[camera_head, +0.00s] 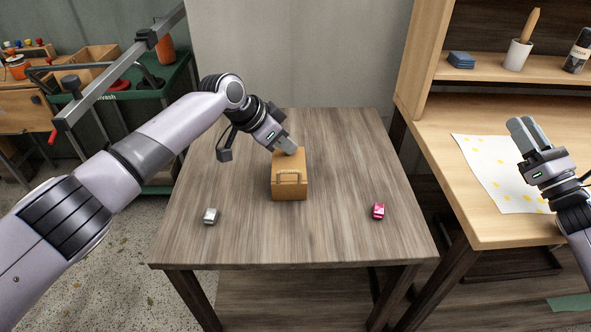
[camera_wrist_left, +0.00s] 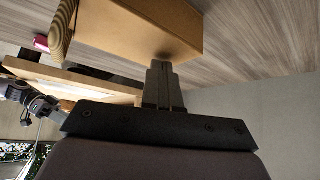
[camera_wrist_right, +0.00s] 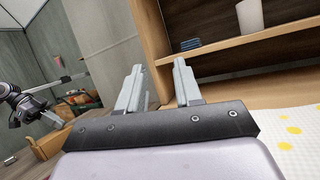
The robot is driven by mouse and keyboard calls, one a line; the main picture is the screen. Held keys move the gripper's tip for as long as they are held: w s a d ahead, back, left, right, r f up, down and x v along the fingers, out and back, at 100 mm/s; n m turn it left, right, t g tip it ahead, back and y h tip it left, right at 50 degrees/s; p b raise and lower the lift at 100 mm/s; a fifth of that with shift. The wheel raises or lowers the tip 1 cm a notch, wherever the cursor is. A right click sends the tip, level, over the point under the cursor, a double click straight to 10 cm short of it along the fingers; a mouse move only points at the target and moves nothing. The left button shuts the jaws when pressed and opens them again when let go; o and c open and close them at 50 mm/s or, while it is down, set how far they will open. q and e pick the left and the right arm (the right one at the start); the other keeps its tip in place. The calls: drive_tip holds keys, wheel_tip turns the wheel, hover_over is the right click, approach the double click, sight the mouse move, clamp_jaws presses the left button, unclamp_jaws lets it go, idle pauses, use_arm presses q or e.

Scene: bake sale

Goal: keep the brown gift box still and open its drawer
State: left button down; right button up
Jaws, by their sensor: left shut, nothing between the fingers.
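The brown gift box (camera_head: 289,188) stands on the grey-brown wooden table, with a light handle (camera_head: 289,176) on its drawer front facing me. The drawer looks closed. My left gripper (camera_head: 288,147) is shut and empty, its fingertips at the back top edge of the box. In the left wrist view the shut fingers (camera_wrist_left: 163,75) reach the box (camera_wrist_left: 150,28); whether they touch or only overlap it, I cannot tell. My right gripper (camera_head: 522,135) is open and empty, away to the right above the light wooden desk. It also shows open in the right wrist view (camera_wrist_right: 158,75).
On the table (camera_head: 235,235), a small silver-grey object (camera_head: 210,216) lies front left and a small pink-red one (camera_head: 378,211) front right. The desk (camera_head: 455,200) at right holds a yellow-spotted sheet (camera_head: 490,165). A green cart (camera_head: 165,90) stands behind left.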

drive_tip(key=w+a+n+g+y, duration=0.4)
drive_tip(key=a+n+g+y, duration=0.1)
drive_tip(key=a+n+y, duration=0.3)
drive_tip(key=n+g+y, duration=0.3)
drive_tip(key=n+g, duration=0.3)
drive_tip(key=g, duration=1.1)
approach(295, 171)
drive_tip(key=a, duration=0.8)
drive_tip(key=shift+a+f, duration=0.25)
drive_tip(key=shift+f, duration=0.05)
drive_tip(key=shift+a, duration=0.7)
